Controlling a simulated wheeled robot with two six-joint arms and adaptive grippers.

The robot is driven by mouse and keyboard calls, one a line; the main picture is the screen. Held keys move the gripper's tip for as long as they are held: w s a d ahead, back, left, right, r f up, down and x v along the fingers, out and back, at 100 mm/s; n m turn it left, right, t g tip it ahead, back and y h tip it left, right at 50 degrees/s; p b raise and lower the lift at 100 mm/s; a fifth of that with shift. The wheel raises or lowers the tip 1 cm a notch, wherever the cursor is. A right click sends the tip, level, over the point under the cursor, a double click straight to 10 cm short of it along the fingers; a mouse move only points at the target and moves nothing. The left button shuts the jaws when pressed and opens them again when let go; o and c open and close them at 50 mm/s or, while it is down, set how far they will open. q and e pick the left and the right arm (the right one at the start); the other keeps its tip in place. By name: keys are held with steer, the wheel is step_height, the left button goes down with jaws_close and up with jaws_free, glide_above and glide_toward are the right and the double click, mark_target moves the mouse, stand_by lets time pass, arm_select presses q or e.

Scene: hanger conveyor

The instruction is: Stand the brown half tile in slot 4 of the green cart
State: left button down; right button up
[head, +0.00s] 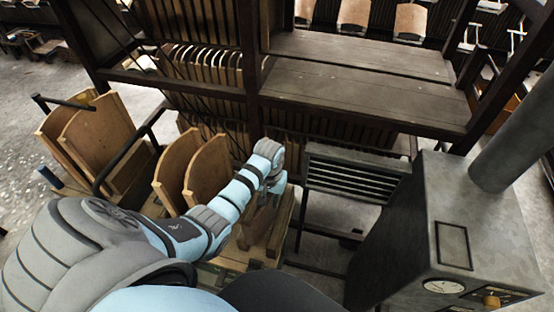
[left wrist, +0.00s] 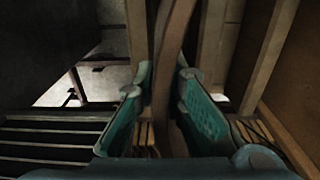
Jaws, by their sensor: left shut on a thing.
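My left gripper (head: 275,183) reaches over a low wooden rack in the head view. In the left wrist view its two teal fingers (left wrist: 158,108) are shut on a thin, curved brown panel (left wrist: 172,60), which stands upright between them. I take this panel to be the brown half tile; in the head view it is mostly hidden by the gripper and wrist. Upright curved wooden panels (head: 207,172) stand just left of the gripper. I cannot make out a green cart or its slot numbers for sure. My right gripper is not in view.
A dark wooden shelf frame (head: 360,90) stands behind the gripper. A black slatted rack (head: 350,178) is to its right, beside a grey metal cabinet (head: 480,215) with a gauge and pipe. More panels (head: 97,135) stand at the left. Wooden uprights are close around the fingers.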

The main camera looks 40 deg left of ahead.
mark_target(273, 212)
arm_select(q)
steer(key=shift+s+f+b, duration=0.25)
steer(key=shift+f+b, duration=0.8)
steer(key=shift+b, duration=0.05)
steer(key=w+f+b, duration=0.1)
steer(key=f+b, duration=0.2)
steer(key=w+f+b, duration=0.1)
steer(key=f, duration=0.1)
steer(key=shift+w+a+f, duration=0.15)
steer(key=shift+w, duration=0.2)
steer(key=shift+s, duration=0.3)
steer(key=shift+s+d, duration=0.2)
steer(key=shift+s, duration=0.35)
steer(key=shift+d+f, duration=0.1)
steer(key=shift+f, duration=0.1)
steer(key=c, duration=1.6)
jaws_free()
steer(key=shift+w+f, duration=0.15)
steer(key=shift+w, duration=0.05)
steer(key=shift+a, duration=0.2)
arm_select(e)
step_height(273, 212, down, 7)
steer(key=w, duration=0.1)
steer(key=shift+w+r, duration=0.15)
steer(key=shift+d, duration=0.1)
